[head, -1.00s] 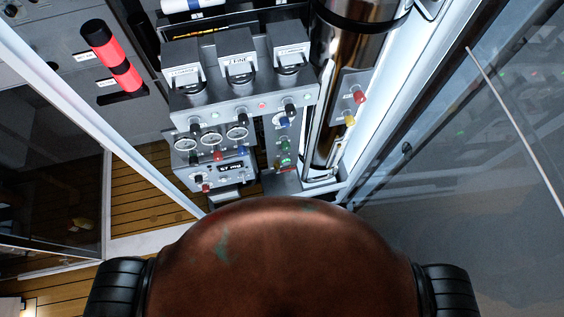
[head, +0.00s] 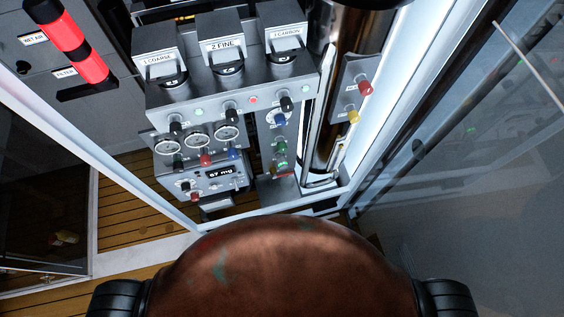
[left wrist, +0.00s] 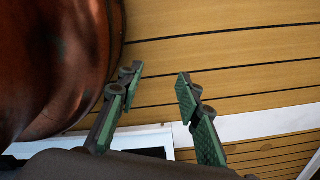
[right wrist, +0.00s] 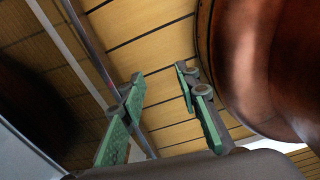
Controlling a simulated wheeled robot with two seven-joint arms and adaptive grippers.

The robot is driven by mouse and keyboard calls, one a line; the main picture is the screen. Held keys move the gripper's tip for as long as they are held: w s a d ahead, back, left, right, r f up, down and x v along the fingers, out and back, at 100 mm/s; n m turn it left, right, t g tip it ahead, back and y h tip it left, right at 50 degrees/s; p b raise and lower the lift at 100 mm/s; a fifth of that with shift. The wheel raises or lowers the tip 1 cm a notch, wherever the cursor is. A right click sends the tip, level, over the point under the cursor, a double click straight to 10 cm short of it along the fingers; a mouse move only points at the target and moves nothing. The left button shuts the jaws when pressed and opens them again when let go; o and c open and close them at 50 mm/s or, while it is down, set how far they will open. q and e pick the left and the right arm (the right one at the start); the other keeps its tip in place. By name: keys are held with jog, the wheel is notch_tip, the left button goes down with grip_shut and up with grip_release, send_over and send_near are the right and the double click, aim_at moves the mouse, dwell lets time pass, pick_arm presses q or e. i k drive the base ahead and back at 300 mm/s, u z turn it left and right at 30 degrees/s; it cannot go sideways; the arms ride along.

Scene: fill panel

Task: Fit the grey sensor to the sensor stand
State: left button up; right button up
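I cannot make out the grey sensor or the sensor stand for certain in any view. My left gripper (left wrist: 157,80) is open and empty over the plank floor, with my brown body beside it in the left wrist view. My right gripper (right wrist: 160,76) is also open and empty over planks, with my body at its right. Neither gripper shows in the head view. Neither touches anything of the panel.
A grey panel (head: 190,103) carries three labelled hoppers (head: 222,45), knobs, gauges and a display (head: 220,172). A shiny metal column (head: 322,110) stands to its right. Glass (head: 480,170) flanks the right side. A red cylinder (head: 68,40) is mounted at upper left. Plank floor (head: 135,205) shows below.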

aim_at(282, 163)
jog(key=z, duration=1.5)
jog(key=k, duration=1.1)
jog(key=z, duration=0.25)
